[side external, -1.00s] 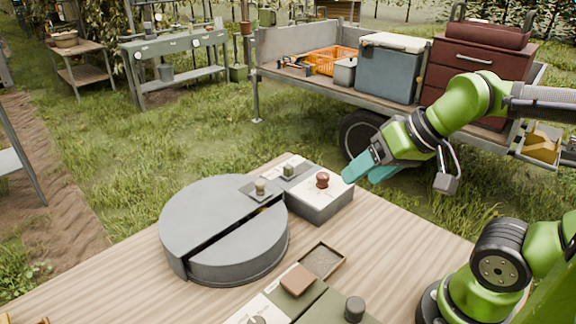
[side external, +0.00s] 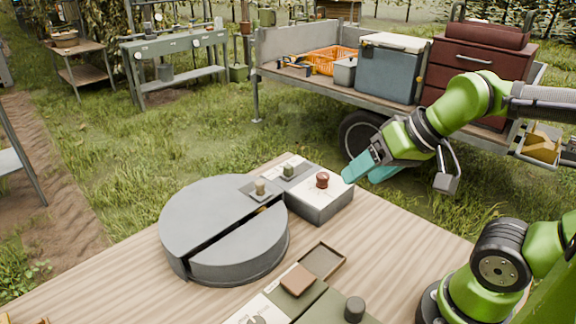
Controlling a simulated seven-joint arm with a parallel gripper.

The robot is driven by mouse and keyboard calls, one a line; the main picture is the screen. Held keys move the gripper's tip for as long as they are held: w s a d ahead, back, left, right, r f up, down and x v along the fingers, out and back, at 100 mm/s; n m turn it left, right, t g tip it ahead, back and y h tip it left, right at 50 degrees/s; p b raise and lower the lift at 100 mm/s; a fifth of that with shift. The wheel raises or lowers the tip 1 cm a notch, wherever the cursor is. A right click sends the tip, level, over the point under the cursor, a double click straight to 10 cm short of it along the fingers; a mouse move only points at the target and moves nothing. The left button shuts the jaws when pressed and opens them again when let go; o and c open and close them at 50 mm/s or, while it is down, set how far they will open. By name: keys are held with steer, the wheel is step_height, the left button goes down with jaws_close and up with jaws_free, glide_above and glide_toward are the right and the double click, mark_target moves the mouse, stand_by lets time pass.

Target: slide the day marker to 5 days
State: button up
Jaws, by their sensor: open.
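My gripper (side external: 364,173) has teal fingers, which are apart and empty. It hangs just right of and slightly above a grey box with a pale top (side external: 325,203) and a dark red round knob (side external: 322,180). A small olive knob (side external: 288,170) sits on a grey plate beside that box, and a tan peg (side external: 260,187) stands on the rim of the round grey drum (side external: 190,210). A brown block (side external: 297,280) lies on a green-grey panel (side external: 320,306) at the front. Which of these is the day marker I cannot tell; no day scale is readable.
A shallow brown tray (side external: 340,266) and a black knob (side external: 354,309) are near the front of the wooden table (side external: 410,262). A trailer with a blue-grey cooler (side external: 388,75) and a red chest (side external: 450,65) stands behind my arm.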

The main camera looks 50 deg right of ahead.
steer(key=shift+c, duration=0.7)
steer(key=shift+f, duration=0.25)
steer(key=shift+c, duration=0.6)
steer(key=n+g+h, duration=0.2)
steer(key=n+g, duration=0.2)
steer(key=g, duration=0.3)
glide_above(288, 166)
step_height(288, 166, down, 16)
steer(key=shift+d+r, duration=0.1)
steer(key=shift+c, duration=0.5)
jaws_close()
